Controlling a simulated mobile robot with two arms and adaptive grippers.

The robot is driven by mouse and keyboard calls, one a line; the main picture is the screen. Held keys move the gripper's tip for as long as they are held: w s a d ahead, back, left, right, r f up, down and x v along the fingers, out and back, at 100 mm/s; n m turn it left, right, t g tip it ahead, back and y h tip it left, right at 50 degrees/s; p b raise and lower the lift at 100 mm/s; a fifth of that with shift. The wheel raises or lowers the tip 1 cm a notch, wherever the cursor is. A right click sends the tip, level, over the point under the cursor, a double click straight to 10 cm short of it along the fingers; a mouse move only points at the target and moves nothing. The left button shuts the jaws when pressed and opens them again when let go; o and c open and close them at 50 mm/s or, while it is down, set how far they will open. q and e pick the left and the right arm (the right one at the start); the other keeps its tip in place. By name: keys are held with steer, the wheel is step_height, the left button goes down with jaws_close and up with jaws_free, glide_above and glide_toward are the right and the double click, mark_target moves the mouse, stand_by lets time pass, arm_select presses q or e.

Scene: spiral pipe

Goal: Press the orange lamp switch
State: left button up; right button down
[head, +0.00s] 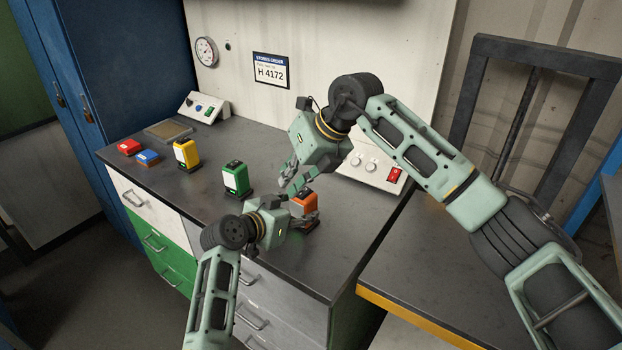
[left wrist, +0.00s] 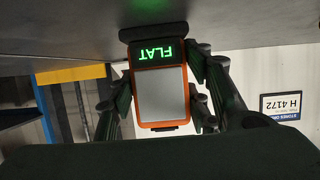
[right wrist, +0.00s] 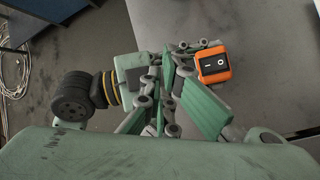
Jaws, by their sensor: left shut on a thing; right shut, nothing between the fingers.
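The orange lamp (head: 304,202) stands on the dark bench top near its front edge, partly hidden by my grippers. The left wrist view shows its orange-framed grey face and a green "FLAT" display (left wrist: 153,51), upside down. The right wrist view shows a black rocker switch (right wrist: 214,66) on top of the lamp (right wrist: 222,76). My left gripper (head: 303,221) is shut on the lamp, fingers along its sides. My right gripper (head: 291,184) is shut and empty, above and just left of the lamp in the head view. Whether its tips touch anything is unclear.
Green (head: 236,178), yellow (head: 186,153), blue (head: 147,157) and red (head: 129,146) units stand left along the bench. A control box with a red switch (head: 394,175) sits behind my right arm. The lower bench (head: 440,270) at right is clear.

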arm_select(q)
steer(key=shift+f, duration=0.15)
steer(key=shift+s, duration=0.1)
arm_select(e)
steer(key=d+r+m+t+y, duration=0.1)
steer(key=d+m, duration=0.3)
steer(key=m, duration=0.6)
steer(key=d+m+t+y, duration=0.2)
steer(key=d+m+t, duration=0.2)
steer(key=m, duration=0.6)
steer(key=s+d+r+m+t+y, duration=0.1)
steer(key=d+m, duration=0.3)
steer(key=m, duration=0.6)
steer(key=shift+r+t+y, duration=0.3)
steer(key=shift+t+y, duration=0.3)
steer(key=shift+t, duration=0.1)
steer(key=shift+a, duration=0.1)
